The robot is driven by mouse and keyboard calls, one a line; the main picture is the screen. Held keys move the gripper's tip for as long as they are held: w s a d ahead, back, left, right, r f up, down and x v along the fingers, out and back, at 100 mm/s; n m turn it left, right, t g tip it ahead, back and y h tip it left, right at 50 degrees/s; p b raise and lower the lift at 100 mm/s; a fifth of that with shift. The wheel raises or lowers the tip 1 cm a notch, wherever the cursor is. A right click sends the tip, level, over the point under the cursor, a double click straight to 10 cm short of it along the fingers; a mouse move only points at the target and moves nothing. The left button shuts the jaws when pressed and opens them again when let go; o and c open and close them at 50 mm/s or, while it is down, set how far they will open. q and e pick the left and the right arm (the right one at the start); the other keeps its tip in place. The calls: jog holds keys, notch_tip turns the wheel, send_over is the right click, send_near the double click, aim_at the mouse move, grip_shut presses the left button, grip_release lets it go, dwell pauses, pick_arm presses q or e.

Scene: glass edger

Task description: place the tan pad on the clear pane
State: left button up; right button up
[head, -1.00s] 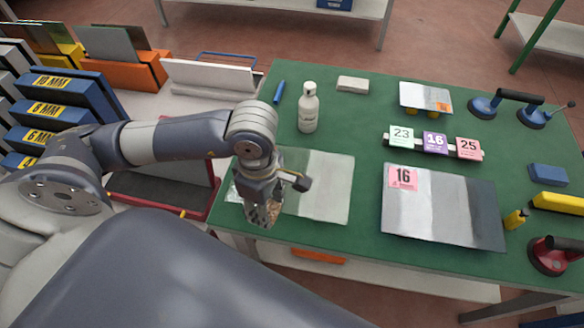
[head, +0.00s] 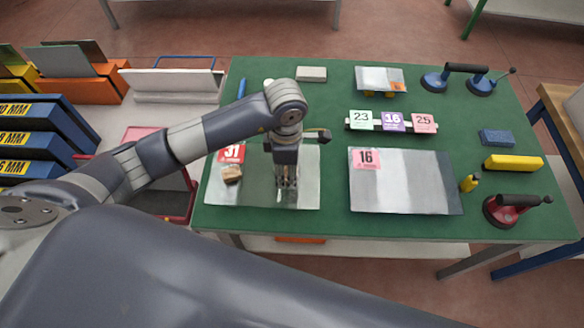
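The tan pad (head: 232,174) is a small brownish block. It lies on the left part of the clear pane (head: 307,196), just below a red tag marked 31 (head: 231,154). The pane lies flat on the green table. My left gripper (head: 286,198) points down over the middle of the same pane, to the right of the pad and apart from it. Its fingers are small and seen from above, so their opening is unclear; no object shows in them. My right gripper is not in view.
A second pane (head: 405,190) with a pink 16 tag lies to the right. Number cards (head: 392,122), a red suction cup (head: 505,209), a yellow bar (head: 513,162) and a blue block (head: 497,137) are on the green table (head: 330,108). Racks stand at left.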

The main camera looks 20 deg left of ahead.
pick_arm(q)
jog(key=shift+w+d, duration=0.2)
jog(key=shift+w, duration=0.15)
jog(key=shift+w+d+p, duration=0.25)
jog(key=shift+w+p, duration=0.05)
jog(key=shift+w, duration=0.25)
notch_tip(320, 180, down, 4)
jog(key=shift+s+r+p, duration=0.1)
jog(key=shift+r+p, duration=0.15)
jog(key=shift+p, duration=0.55)
jog(key=shift+f, duration=0.1)
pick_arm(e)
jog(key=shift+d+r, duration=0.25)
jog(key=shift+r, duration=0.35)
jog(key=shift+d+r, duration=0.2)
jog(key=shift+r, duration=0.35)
pick_arm(q)
jog(key=shift+f, duration=0.15)
jog(key=shift+o, duration=1.4)
jog(key=shift+b, duration=0.3)
jog(key=o, duration=0.4)
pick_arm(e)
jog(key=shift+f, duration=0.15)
